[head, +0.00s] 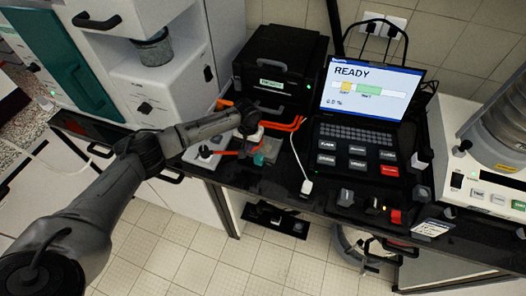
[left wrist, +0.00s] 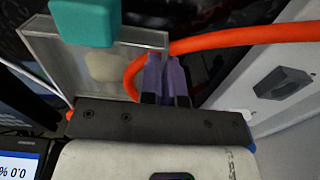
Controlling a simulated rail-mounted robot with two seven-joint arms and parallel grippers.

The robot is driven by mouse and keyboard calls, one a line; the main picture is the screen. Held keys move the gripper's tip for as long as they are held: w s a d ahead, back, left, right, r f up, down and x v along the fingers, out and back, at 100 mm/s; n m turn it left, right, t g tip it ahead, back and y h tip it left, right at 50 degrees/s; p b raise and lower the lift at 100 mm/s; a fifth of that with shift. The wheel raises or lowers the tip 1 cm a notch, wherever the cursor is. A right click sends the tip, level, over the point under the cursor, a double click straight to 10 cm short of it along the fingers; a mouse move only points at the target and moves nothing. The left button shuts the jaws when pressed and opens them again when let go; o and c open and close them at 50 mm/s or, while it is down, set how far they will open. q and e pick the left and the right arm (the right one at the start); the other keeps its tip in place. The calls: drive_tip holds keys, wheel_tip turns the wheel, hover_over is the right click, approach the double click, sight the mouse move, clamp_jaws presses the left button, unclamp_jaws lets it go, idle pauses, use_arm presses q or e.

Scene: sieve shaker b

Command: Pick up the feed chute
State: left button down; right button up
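My left gripper (head: 250,128) reaches over the bench in front of the black box. In the left wrist view its two purple fingers (left wrist: 166,78) stand close together, tips at the right edge of a grey, tray-like piece with a pale patch (left wrist: 60,62). This piece may be the feed chute, but I cannot be sure. Whether the fingers pinch its edge is unclear. A teal block (left wrist: 85,22) shows above it, and an orange hose (left wrist: 225,42) curves behind the fingers. In the head view, the small parts below the gripper are partly hidden. My right gripper is not in view.
A black box (head: 280,68) and a laptop-like console (head: 365,90) reading READY stand behind and to the right. A white machine (head: 160,90) stands left, and another white unit (head: 490,185) stands right.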

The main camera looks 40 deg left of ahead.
use_arm(q)
drive_tip(key=shift+r, duration=0.15)
drive_tip(key=shift+r, duration=0.3)
drive_tip(key=r, duration=0.3)
drive_tip(key=shift+d+r+p, duration=0.25)
drive_tip(key=shift+r+p, duration=0.1)
drive_tip(key=w+d+r, duration=0.1)
drive_tip(key=d+r, duration=0.5)
drive_tip(key=d, duration=0.5)
drive_tip(key=shift+r+p, duration=0.25)
drive_tip(key=shift+p, duration=0.15)
drive_tip(key=shift+d+n, duration=0.1)
drive_tip(key=shift+n, duration=0.2)
